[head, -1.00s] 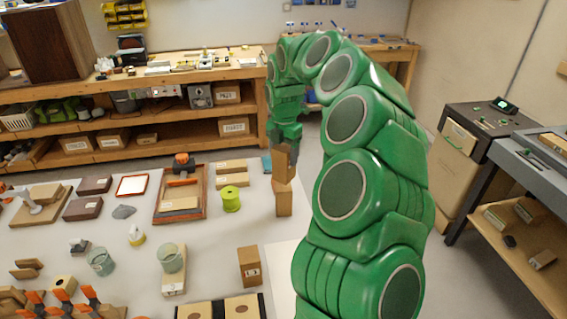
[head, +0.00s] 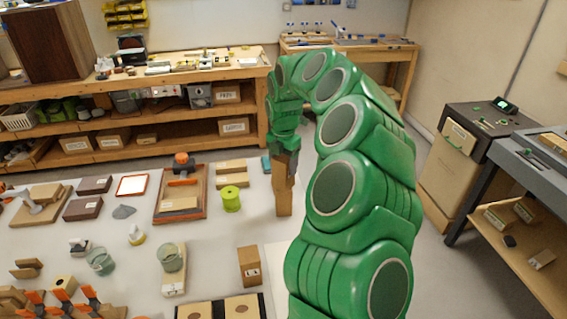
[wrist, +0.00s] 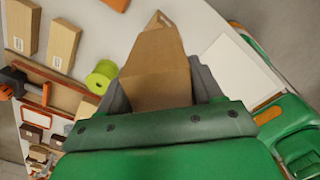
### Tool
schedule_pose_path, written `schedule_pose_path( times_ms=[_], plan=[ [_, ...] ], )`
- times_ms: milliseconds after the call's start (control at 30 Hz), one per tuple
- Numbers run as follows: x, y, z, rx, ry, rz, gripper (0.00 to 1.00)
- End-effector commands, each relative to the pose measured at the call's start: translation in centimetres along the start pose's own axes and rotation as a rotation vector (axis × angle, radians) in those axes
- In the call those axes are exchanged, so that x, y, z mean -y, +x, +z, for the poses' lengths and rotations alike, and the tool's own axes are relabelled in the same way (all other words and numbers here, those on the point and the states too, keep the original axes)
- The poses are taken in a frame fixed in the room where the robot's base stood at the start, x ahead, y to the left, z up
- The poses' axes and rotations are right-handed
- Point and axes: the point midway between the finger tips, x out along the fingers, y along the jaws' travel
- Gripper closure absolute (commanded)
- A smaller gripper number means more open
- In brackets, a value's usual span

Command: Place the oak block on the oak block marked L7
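An oak block (head: 281,168) is between the fingers of my gripper (head: 285,154), which is shut on it. In the wrist view the fingers lie along both sides of this block (wrist: 157,88). Another oak block (head: 284,203) stands upright on the bench directly below it in the head view. The held block overlaps its top, and I cannot tell whether they touch. In the wrist view a small marking shows near the far tip of the wood, too small to read.
A green spool (head: 231,199) stands left of the upright block, with flat wood pieces (head: 231,167) behind it. A framed tray (head: 181,212) lies further left. A glass jar (head: 172,258) stands on a board near the front. The bench between the two upright blocks is clear.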

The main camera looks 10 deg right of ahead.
Motion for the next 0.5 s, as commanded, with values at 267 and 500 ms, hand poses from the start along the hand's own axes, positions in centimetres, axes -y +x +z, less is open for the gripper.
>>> schedule_pose_path(
  times_ms=[267,500],
  plan=[
    [-0.01,-0.05,0.01,0.001,0.000,0.001,0.12],
    [-0.05,-0.33,0.02,0.001,0.000,0.002,0.12]
  ],
)
